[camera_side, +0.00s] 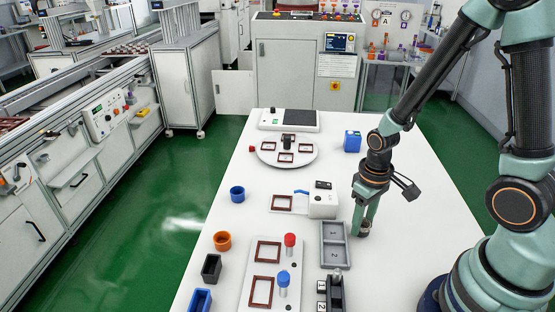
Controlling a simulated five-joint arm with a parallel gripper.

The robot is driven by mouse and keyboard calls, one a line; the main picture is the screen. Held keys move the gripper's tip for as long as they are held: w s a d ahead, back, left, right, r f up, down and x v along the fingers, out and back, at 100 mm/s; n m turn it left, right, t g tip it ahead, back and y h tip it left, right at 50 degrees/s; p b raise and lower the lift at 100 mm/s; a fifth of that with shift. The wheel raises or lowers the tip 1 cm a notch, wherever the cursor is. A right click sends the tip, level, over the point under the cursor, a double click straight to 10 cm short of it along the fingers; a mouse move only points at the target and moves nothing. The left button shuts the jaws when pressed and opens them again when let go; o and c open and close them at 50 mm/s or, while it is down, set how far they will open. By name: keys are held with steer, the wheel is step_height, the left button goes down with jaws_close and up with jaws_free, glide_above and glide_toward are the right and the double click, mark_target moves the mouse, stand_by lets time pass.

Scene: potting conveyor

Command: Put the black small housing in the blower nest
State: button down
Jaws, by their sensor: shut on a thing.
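My gripper (362,230) points down low over the white table, to the right of the grey two-compartment tray. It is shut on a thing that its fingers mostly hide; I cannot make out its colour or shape. A black open-topped box (211,268) stands at the left edge of the table and may be a housing; which one is the small housing I cannot tell. A dark red frame (283,203), which looks like the blower nest, lies empty beside the white blower unit (322,206) with a blue hose, left of my gripper.
The grey tray (322,243) marked 1 and 2 stands close left of my gripper. A plate with frames and red (290,240) and blue (283,278) knobs is nearer. A turntable (264,158) and a blue box (352,141) are farther back. The table's right side is clear.

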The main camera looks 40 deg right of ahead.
steer(key=shift+f, duration=0.5)
steer(key=shift+f, duration=0.1)
steer(key=c, duration=0.6)
jaws_free()
steer(key=r+t, duration=0.1)
steer(key=r, duration=0.6)
steer(key=w+a+r+t, duration=0.1)
steer(key=r+t, duration=0.1)
steer(key=r, duration=0.6)
steer(key=a+r+t, duration=0.1)
steer(key=r+t, duration=0.1)
steer(key=r, duration=0.6)
steer(key=shift+w+a+r, duration=0.1)
steer(key=shift+w+a, duration=0.15)
steer(key=shift+a+r+t, duration=0.15)
steer(key=shift+r+t, duration=0.15)
steer(key=shift+r, duration=0.2)
steer(key=shift+c, duration=0.6)
